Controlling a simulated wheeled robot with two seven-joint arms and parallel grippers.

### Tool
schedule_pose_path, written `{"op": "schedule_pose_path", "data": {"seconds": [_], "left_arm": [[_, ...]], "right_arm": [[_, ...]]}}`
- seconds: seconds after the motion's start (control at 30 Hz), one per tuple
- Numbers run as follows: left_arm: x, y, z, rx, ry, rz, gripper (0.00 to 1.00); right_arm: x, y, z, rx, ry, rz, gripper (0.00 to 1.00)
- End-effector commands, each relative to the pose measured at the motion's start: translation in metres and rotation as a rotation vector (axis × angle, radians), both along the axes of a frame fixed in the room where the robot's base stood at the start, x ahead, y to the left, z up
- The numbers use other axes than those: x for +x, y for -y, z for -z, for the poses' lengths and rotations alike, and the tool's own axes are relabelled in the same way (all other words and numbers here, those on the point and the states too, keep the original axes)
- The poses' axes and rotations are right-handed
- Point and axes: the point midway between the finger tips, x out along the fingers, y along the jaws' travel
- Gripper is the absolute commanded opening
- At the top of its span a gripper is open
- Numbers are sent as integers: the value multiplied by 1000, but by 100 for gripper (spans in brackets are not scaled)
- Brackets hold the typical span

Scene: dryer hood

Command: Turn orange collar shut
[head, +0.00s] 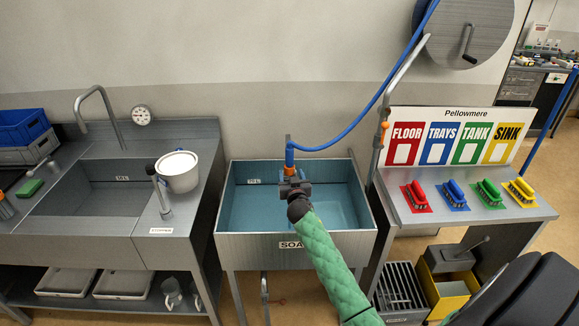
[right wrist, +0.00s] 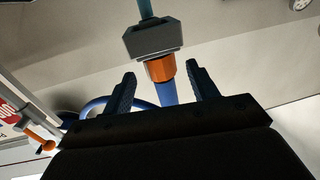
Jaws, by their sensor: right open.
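The orange collar (head: 289,158) sits on the upright fitting over the soak basin's back, at the end of the blue hose (head: 345,130). In the right wrist view the collar (right wrist: 160,69) lies against a grey block (right wrist: 153,39), with the blue hose running from its other side. My right gripper (head: 292,180) is open in front of the collar. In its wrist view the two dark blue fingers (right wrist: 160,82) stand on either side of the collar and hose, with gaps visible on both sides. Contact is not visible. My left gripper is not in view.
The soak basin (head: 225,208) is below my right gripper. A white bucket (head: 178,172) stands on the left counter. A pipe with an orange-handled part (head: 383,128) rises at the basin's right. Coloured brushes (head: 453,194) lie on the right bench.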

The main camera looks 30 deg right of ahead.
Motion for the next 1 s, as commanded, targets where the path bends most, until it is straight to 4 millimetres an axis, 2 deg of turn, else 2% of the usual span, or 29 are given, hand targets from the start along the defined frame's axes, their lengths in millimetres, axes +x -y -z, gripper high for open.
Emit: {"op": "schedule_pose_path", "data": {"seconds": [0.03,0.1,0.3,0.7,0.93,1.0], "left_arm": [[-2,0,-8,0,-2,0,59],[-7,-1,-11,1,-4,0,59],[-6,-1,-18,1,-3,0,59],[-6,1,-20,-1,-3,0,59],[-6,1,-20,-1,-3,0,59],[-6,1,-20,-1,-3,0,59]], "right_arm": [[9,4,-6,0,0,1,59],[18,8,-5,-1,0,1,59],[36,16,-3,0,0,1,59],[41,18,0,0,-1,0,59],[41,18,0,0,-1,0,14],[41,18,0,0,-1,0,14]]}}
